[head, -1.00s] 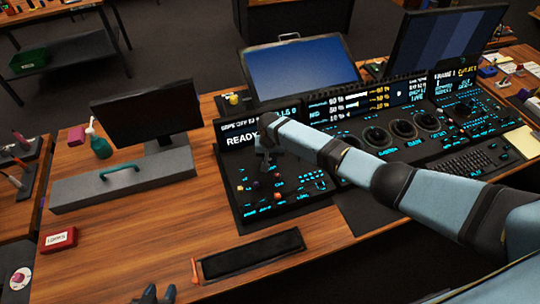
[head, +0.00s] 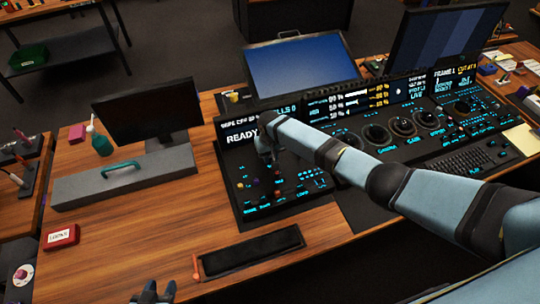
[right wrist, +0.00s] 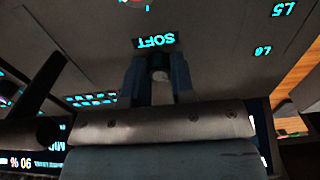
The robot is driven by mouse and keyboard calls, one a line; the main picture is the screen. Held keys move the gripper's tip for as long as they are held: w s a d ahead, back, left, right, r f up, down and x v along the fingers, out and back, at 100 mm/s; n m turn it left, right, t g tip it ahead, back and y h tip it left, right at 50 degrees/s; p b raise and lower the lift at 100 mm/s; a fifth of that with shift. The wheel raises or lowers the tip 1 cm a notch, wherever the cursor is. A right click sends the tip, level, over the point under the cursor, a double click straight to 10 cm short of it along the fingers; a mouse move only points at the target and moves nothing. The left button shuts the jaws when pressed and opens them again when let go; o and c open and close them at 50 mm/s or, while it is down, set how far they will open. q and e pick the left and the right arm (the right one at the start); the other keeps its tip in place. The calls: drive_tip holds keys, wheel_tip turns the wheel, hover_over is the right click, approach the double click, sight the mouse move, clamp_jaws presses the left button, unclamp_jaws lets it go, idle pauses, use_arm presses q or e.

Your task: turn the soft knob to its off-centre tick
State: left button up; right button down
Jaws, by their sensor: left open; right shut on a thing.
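My right gripper (head: 268,158) points down at the left section of the black control panel (head: 235,195), just below the READY display. In the right wrist view its two fingers (right wrist: 160,78) are closed around a small pale round knob (right wrist: 160,76). The glowing word SOFT (right wrist: 156,41) is printed on the panel beside this knob. The knob's pointer and tick marks cannot be made out. In the head view the gripper hides the knob. My left gripper (head: 153,294) is open and empty at the bottom edge, over the front of the desk.
Other small knobs (head: 277,196) stand close to the right gripper. A monitor (head: 146,106), a grey box with a teal handle (head: 122,166) and a red box (head: 61,236) are to the left. A black pad (head: 250,252) lies in front. The wooden desk between is clear.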

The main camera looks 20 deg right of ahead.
sight(270, 157)
drive_tip(key=c, duration=1)
unclamp_jaws()
drive_tip(key=shift+o, duration=0.2)
drive_tip(key=shift+r, duration=0.1)
wheel_tip(270, 157, up, 14)
drive_tip(key=shift+s+f, duration=0.1)
drive_tip(key=shift+f, duration=0.15)
